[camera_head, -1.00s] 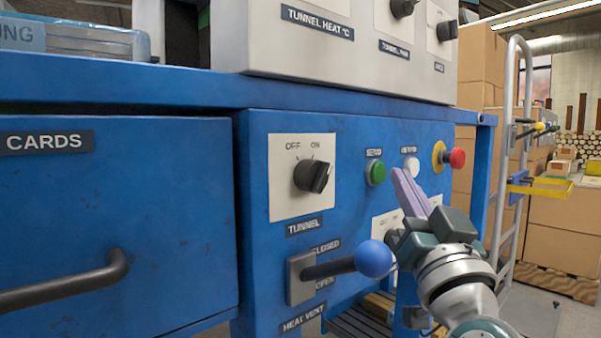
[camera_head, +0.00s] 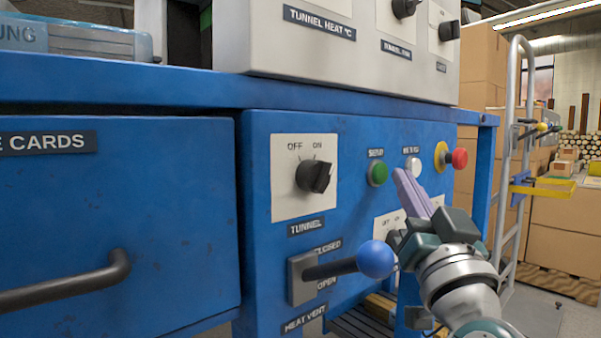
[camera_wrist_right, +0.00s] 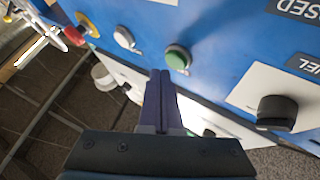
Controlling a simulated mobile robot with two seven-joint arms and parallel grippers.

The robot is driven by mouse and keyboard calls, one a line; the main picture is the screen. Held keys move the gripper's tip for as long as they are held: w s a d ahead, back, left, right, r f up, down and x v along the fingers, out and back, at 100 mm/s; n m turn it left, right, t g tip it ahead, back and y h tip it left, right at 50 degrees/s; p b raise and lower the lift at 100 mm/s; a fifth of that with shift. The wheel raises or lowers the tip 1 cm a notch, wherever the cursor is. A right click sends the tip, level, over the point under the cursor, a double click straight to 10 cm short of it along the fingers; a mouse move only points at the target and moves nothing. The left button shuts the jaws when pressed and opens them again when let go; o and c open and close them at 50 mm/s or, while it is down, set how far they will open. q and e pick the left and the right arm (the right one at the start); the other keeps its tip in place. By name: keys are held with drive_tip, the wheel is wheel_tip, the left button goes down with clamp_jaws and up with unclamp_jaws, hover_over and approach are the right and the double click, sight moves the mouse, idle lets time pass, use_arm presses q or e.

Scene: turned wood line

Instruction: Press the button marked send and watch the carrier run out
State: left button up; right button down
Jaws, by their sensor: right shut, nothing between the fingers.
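The green button (camera_head: 377,173) sits on the blue panel under a small dark label that is too blurred to read surely, though it looks like "SEND". It also shows in the right wrist view (camera_wrist_right: 178,58). A white button (camera_head: 413,165) is to its right. My right gripper (camera_head: 402,178) is shut and empty, its purple fingers pointing at the panel between and just below the two buttons. In the right wrist view the fingertips (camera_wrist_right: 160,75) are close to the green button, apparently apart from it. No carrier can be made out. My left gripper is not in view.
A red stop button (camera_head: 458,158) on a yellow ring is at the panel's right. The black tunnel knob (camera_head: 314,176) is left of the green button. A drawer handle (camera_head: 70,284) juts out at left.

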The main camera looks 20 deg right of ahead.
drive_tip(key=shift+w, duration=0.15)
idle(0.4)
drive_tip(key=shift+w+a, duration=0.2)
drive_tip(key=shift+w, duration=0.05)
idle(0.4)
